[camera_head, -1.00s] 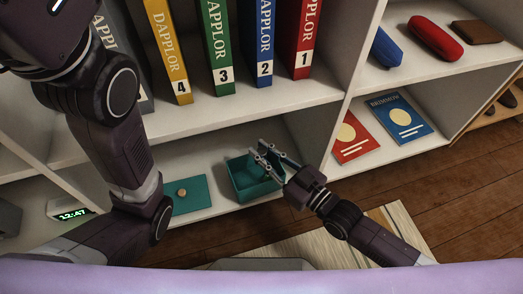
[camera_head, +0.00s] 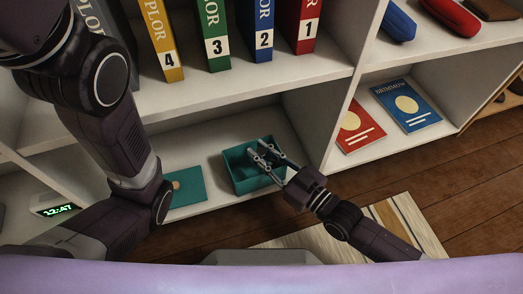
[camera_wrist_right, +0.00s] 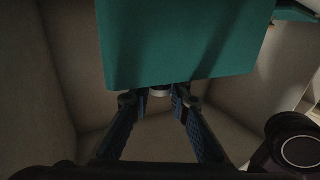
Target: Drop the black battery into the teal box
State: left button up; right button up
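The teal box (camera_head: 258,184) is open-topped and stands on the lower shelf near its front edge. My right gripper (camera_head: 259,148) reaches in from the right, its fingertips over the box opening in the head view. In the right wrist view a teal wall (camera_wrist_right: 180,45) fills the upper middle, and the gripper's fingertips (camera_wrist_right: 160,97) lie just below its edge. The fingers stand apart, with a small pale piece between the tips; I cannot tell if it is part of the battery. No black battery can be made out clearly. My left gripper is out of view.
A flat teal piece (camera_head: 188,192) with a small brown disc lies left of the box, partly behind my left arm. A digital clock (camera_head: 56,210) is further left. Numbered binders (camera_head: 214,50) stand on the shelf above. A vertical divider (camera_head: 345,105) stands right of the box.

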jog(key=o, duration=0.5)
jog(key=v, duration=1.2)
